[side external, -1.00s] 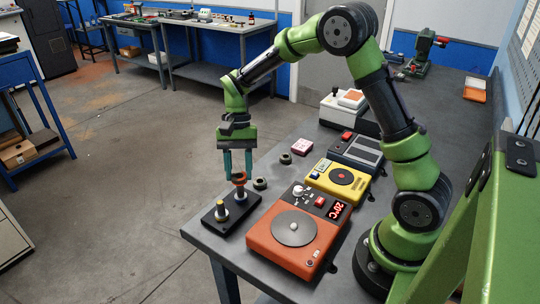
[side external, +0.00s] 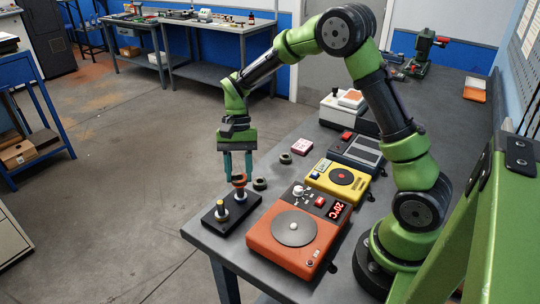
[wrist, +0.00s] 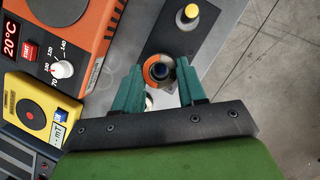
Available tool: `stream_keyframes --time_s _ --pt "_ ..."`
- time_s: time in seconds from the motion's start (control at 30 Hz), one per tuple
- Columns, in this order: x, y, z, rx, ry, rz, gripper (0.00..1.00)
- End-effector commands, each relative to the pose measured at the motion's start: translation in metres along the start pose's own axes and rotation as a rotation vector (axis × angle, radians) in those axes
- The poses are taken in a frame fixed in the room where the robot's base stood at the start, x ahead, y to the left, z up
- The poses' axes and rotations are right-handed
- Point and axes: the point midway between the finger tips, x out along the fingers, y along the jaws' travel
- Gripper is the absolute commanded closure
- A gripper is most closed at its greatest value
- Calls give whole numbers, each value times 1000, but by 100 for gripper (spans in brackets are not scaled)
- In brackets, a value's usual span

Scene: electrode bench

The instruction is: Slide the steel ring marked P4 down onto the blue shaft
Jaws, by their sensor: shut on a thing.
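I cannot read a P4 mark.
A yellow-topped post (side external: 221,208) stands beside the shaft on the same plate. Dark rings lie on the bench, one near (side external: 260,183) and one farther back (side external: 285,158). An orange hotplate (side external: 268,240) and a yellow device (side external: 322,174) stand to the right.

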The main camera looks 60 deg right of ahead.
Motion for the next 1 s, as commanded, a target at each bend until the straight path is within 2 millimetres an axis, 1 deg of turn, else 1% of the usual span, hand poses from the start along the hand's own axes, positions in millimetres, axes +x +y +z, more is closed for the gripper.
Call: stream_keyframes --time_s 0.37,1.0 --pt "1 0 0 0 0 0 98" --pt "18 0 -7 0 -1 1 98"
